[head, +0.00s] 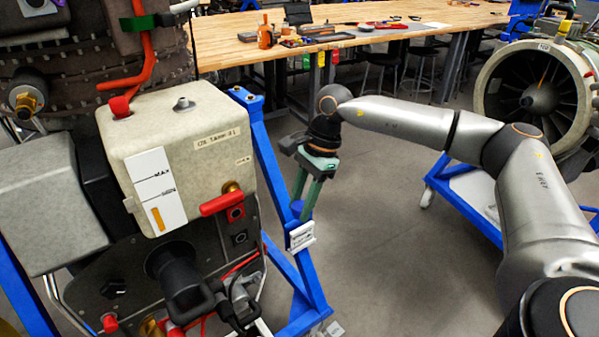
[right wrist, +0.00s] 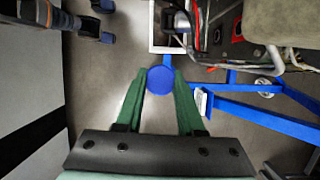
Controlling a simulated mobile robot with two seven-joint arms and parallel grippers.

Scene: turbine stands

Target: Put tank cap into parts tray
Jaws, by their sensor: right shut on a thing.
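My right gripper (head: 303,213) hangs fingers-down over the floor, to the right of the tank. It is shut on a round blue cap (right wrist: 160,79), which sits between its green fingertips in the right wrist view. In the head view only a bit of blue shows at the fingertips. The beige oil tank (head: 178,150) stands at left with a bare grey neck (head: 184,104) on top. A small white labelled holder (head: 301,236) is on the blue stand just below the fingertips; I cannot tell if it is the parts tray. My left gripper is out of view.
The blue stand frame (head: 283,200) runs close beside my right gripper. A wooden workbench (head: 350,32) with tools and an orange bottle (head: 265,33) is at the back. A turbine (head: 535,90) on a blue cart is at right. Grey floor between is open.

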